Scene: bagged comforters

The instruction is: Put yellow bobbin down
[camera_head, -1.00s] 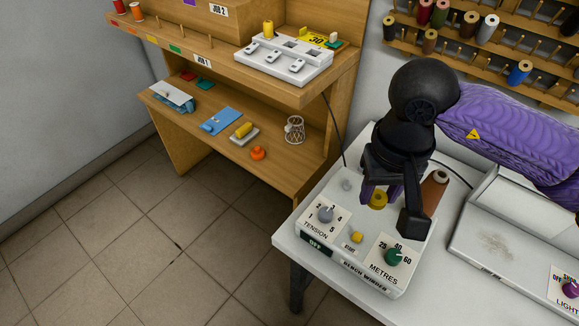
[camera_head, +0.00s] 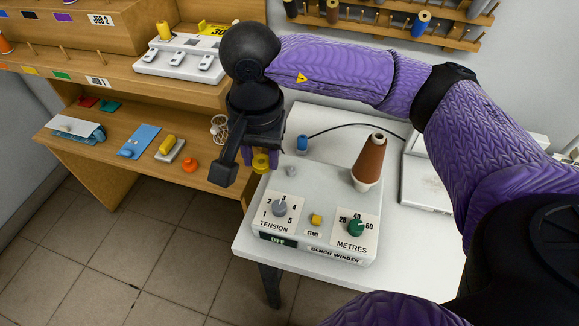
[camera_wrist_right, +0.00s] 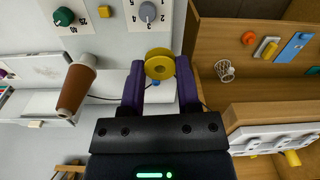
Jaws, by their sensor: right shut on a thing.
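The yellow bobbin (camera_head: 261,162) is between the fingers of my right gripper (camera_head: 258,160), at the left edge of the bench winder (camera_head: 316,219). In the right wrist view the yellow bobbin (camera_wrist_right: 159,64) shows its round end with a central hole, and my right gripper (camera_wrist_right: 160,72) is shut on it. The head view does not show anything directly under the bobbin clearly. My left gripper is not in view.
A brown thread cone (camera_head: 371,160) stands on the winder's back right. A blue spool (camera_head: 302,144) is behind the winder. The wooden shelf at left holds a white tray (camera_head: 178,62), a blue card (camera_head: 140,140), an orange item (camera_head: 190,165) and a wire cup (camera_head: 218,127).

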